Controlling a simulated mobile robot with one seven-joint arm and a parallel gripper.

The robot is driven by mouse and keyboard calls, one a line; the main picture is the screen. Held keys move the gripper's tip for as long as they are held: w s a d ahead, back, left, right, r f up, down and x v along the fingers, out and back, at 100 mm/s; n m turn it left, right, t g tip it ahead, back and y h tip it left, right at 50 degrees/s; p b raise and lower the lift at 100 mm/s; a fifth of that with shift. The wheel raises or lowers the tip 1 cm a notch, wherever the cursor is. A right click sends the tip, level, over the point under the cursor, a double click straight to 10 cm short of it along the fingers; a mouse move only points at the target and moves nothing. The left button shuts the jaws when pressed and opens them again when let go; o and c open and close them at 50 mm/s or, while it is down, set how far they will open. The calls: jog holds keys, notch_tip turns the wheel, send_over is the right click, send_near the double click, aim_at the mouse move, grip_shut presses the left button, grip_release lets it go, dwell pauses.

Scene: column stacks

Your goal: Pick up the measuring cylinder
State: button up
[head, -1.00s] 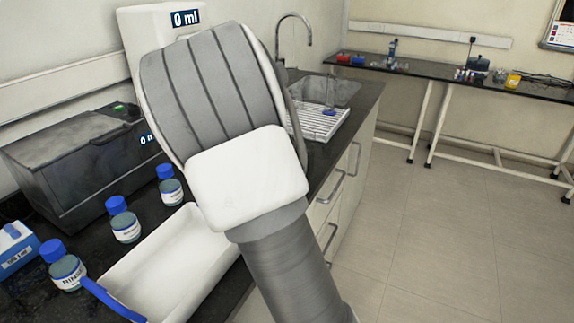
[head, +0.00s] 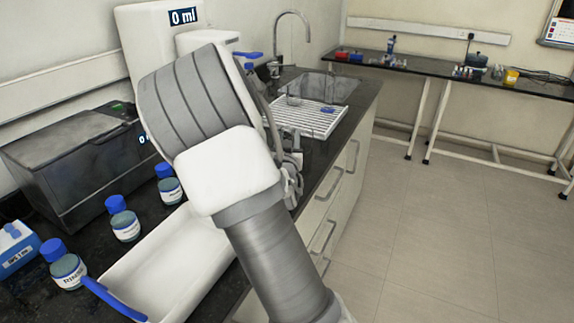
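I cannot make out a measuring cylinder for certain. A small clear object (head: 293,100) and a small blue object (head: 327,109) are on the white draining rack (head: 305,120) by the sink; whether either is part of the cylinder is unclear. My gripper (head: 291,172) shows only partly, at the right edge of my arm, over the counter's front edge and nearer than the rack. My arm hides most of it, so its fingers and anything between them cannot be read.
A white tray (head: 165,262) with a blue handle stands on the dark counter. Several blue-capped bottles (head: 123,222) stand left of it, before a dark box-shaped device (head: 75,165). A sink and tap (head: 292,30) lie behind the rack. Floor at right is clear.

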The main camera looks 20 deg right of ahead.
grip_shut()
jog(key=shift+r, duration=0.1)
